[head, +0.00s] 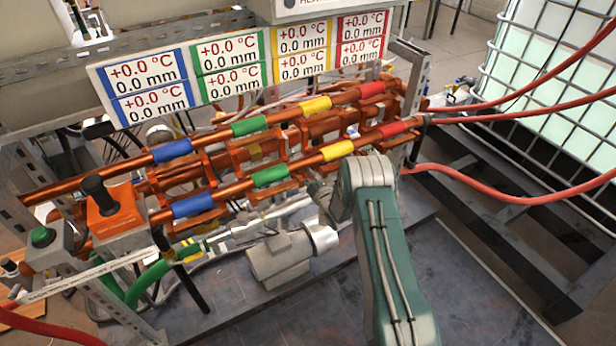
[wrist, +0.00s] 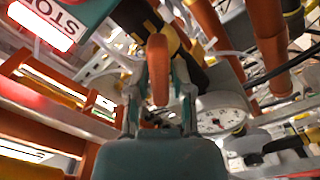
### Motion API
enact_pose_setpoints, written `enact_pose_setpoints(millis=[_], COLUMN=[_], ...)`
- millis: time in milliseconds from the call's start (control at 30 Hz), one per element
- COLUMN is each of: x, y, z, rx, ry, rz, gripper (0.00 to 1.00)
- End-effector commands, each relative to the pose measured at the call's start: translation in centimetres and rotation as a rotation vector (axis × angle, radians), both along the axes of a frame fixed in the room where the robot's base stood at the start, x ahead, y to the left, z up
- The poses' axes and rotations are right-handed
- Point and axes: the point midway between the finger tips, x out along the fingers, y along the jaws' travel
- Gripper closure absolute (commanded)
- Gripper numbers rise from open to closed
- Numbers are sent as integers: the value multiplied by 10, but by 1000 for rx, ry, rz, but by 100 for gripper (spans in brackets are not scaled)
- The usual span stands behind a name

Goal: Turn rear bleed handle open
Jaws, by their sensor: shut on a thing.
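In the wrist view an orange handle (wrist: 158,62) stands between the two fingers of my gripper (wrist: 159,85). The fingers are shut on it, one on each side. The handle points up in the picture, and its upper end meets dark and yellow parts. I take it to be the rear bleed handle, but its open or closed position cannot be told. In the head view my green arm (head: 375,215) reaches in front of the copper pipes. My gripper (head: 322,192) is mostly hidden there, and the handle cannot be made out.
Copper pipes with blue, green, yellow and red bands (head: 270,176) run close by. A grey motor pump (head: 280,258) stands below. Red hoses (head: 520,198) curve off right.

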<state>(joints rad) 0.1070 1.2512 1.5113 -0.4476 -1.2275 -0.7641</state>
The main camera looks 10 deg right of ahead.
Motion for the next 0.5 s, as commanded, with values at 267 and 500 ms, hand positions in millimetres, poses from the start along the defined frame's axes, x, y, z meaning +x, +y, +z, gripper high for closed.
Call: enact_pose_setpoints(millis=[267, 500], x=[0, -1], y=[4, 4], z=[-2, -4], rx=[-242, -408], ry=[-77, -131], rz=[5, 7], gripper=[100, 100])
